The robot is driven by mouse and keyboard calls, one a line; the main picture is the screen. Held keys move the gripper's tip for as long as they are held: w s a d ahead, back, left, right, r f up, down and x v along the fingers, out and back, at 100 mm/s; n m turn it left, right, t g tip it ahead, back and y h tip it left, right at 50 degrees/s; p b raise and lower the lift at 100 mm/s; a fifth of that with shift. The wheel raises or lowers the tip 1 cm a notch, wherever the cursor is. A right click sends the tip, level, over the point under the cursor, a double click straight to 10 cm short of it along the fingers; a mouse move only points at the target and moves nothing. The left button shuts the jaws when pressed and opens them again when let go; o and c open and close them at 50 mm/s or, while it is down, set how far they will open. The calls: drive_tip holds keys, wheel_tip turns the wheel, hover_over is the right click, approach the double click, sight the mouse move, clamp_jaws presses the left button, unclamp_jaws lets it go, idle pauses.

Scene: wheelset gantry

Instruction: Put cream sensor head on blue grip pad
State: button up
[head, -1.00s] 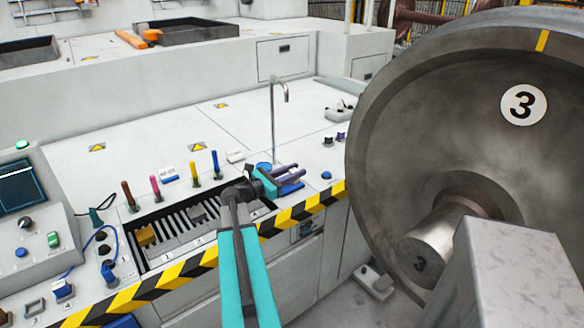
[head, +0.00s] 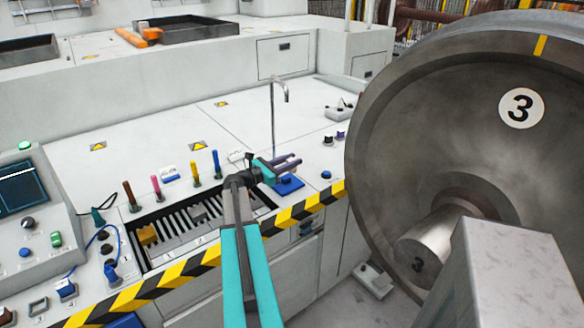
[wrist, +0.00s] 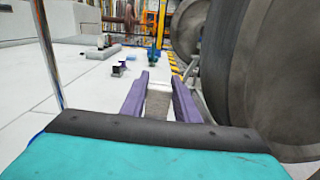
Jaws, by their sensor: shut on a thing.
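My gripper (head: 284,163) has a teal body and purple fingers. It is over the bench near the thin metal tap, above and slightly behind a blue pad (head: 289,187) at the bench's front edge. In the wrist view my gripper (wrist: 159,100) is shut on a pale grey-cream block (wrist: 158,104), which looks like the cream sensor head. Fingers and wrist hide most of it in the head view. The blue pad lies flat and seems bare; the block appears apart from it.
A thin metal tap (head: 273,112) stands close behind my gripper. The large wheel (head: 450,105) marked 3 stands at right. A slotted tray (head: 190,222) and several coloured pegs are at left. Small dark blocks (head: 334,138) sit right of my gripper.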

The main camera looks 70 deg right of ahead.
drive_tip(key=shift+f, duration=0.1)
drive_tip(key=shift+f+p, duration=0.5)
drive_tip(key=shift+f, duration=1.1)
drive_tip(key=shift+f+b, duration=0.35)
drive_tip(key=shift+f, duration=0.3)
drive_tip(key=o, duration=1.1)
drive_tip(key=shift+r, duration=0.15)
drive_tip(key=shift+r+p, duration=0.4)
drive_tip(key=shift+r, duration=0.15)
drive_tip(key=b+v, duration=0.2)
drive_tip(key=v, duration=1)
drive_tip(key=shift+a+f, duration=0.1)
drive_tip(key=shift+f, duration=0.05)
